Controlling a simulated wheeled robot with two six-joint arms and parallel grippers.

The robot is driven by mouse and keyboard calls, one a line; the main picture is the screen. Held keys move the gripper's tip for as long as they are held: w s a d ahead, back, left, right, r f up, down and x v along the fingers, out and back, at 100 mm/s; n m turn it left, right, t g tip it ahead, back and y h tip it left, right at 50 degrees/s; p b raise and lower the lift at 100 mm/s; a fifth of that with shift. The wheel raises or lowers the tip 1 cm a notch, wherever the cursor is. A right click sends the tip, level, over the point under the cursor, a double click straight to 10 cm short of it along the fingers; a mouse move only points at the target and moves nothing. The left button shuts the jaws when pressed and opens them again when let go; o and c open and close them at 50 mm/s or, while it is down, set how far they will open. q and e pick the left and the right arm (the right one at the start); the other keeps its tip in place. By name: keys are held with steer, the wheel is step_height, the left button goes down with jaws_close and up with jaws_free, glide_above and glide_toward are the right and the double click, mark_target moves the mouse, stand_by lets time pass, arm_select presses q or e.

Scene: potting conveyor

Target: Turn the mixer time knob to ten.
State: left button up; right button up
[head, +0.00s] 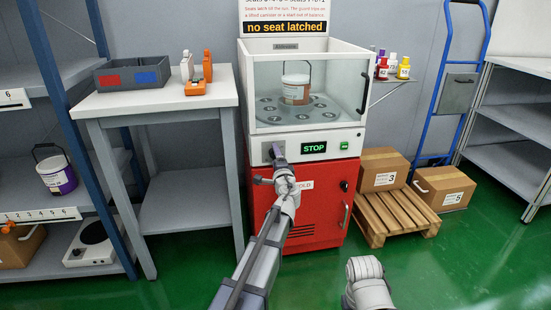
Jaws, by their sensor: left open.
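The mixer (252,147) is a white cabinet on a red base, with a clear window and a front panel. The panel carries a dark display (314,148) reading STOP in green and a small green switch (344,145). My left gripper (275,160) is open in front of the panel's left part, left of the display. The time knob cannot be made out; the gripper covers that part of the panel. I cannot tell whether the gripper touches anything. Only part of my right arm shows at the bottom; its gripper is out of view.
A bucket (296,89) stands on the round plate behind the window. A sign (285,27) above reads "no seat latched". A table (150,102) with a grey bin (130,75) stands left. Boxes, a wooden pallet (393,215) and a blue hand truck (440,100) stand right. The green floor in front is clear.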

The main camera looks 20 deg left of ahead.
arm_select(q)
steer(key=shift+c, duration=0.2)
jaws_close()
stand_by(0.3)
steer(key=shift+m, duration=0.4)
steer(key=m, duration=1)
steer(key=shift+m, duration=0.4)
stand_by(0.4)
steer(key=shift+o, duration=0.2)
jaws_free()
